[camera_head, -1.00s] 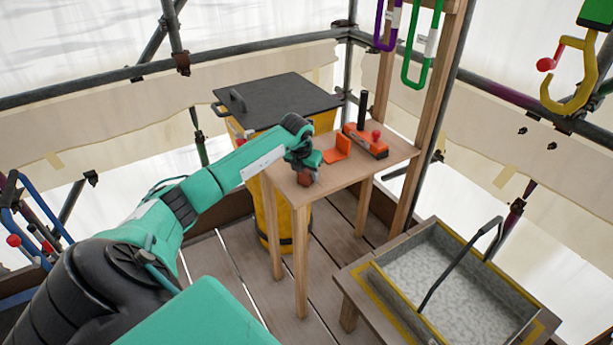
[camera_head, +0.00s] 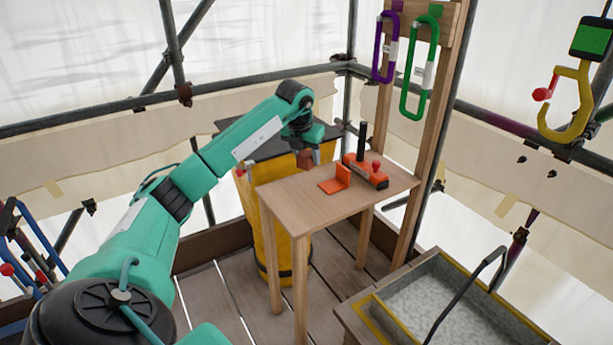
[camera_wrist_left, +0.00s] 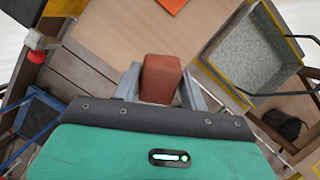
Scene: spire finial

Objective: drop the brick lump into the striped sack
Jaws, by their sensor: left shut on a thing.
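My left gripper (camera_head: 308,152) is shut on the brick lump (camera_head: 305,160), a small reddish-brown block. It holds the lump above the back left edge of the small wooden table (camera_head: 300,204). In the left wrist view the lump (camera_wrist_left: 160,78) sits between the two grey fingers, with the table top (camera_wrist_left: 120,35) below. I cannot make out a striped sack in either view. My right gripper is not in view.
A tall yellow bin (camera_head: 262,225) with a dark lid stands behind the table. An orange bracket (camera_head: 336,182) and an orange tool (camera_head: 366,172) lie on the table. A grey-lined trough (camera_head: 430,300) stands at front right. Carabiners (camera_head: 419,70) hang at the back.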

